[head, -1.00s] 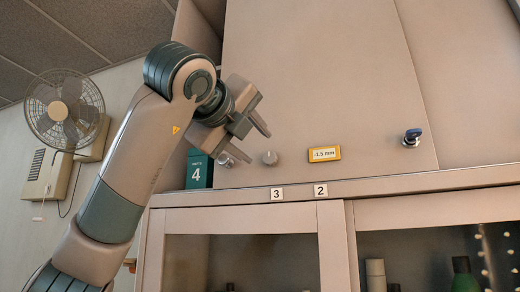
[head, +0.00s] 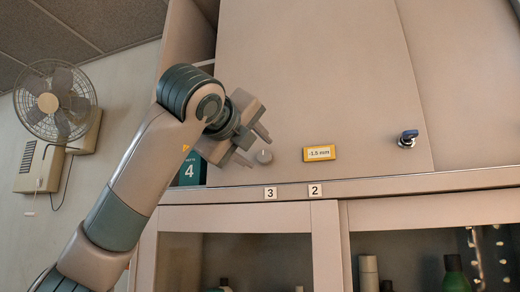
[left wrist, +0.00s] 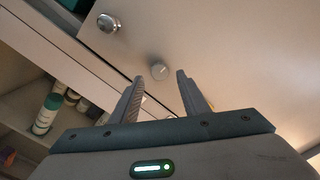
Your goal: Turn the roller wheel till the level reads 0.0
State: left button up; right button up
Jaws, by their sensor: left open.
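My right gripper is not in view.
A blue-handled key lock (head: 407,138) is to the right. Labels 3 (head: 270,193) and 2 (head: 314,190) sit on the ledge below. A green box marked 4 (head: 189,171) stands left, behind my arm.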

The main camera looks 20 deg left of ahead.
aim_at(263, 156)
pick_arm(q)
jog(key=shift+w+r+p, duration=0.2)
jog(key=shift+w+p, duration=0.85)
jog(key=shift+w, duration=0.15)
jog(key=shift+w+f, duration=0.15)
jog(key=shift+w, duration=0.1)
jog(key=shift+f, duration=0.1)
jog(key=shift+w, duration=0.1)
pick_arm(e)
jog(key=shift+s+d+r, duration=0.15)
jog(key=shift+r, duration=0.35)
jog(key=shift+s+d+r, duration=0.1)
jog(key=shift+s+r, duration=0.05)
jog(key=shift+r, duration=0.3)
pick_arm(q)
jog(key=shift+w, duration=0.25)
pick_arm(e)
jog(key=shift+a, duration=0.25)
pick_arm(q)
jog(key=shift+c, duration=0.4)
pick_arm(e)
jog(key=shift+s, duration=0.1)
pick_arm(q)
jog(key=c, duration=0.7)
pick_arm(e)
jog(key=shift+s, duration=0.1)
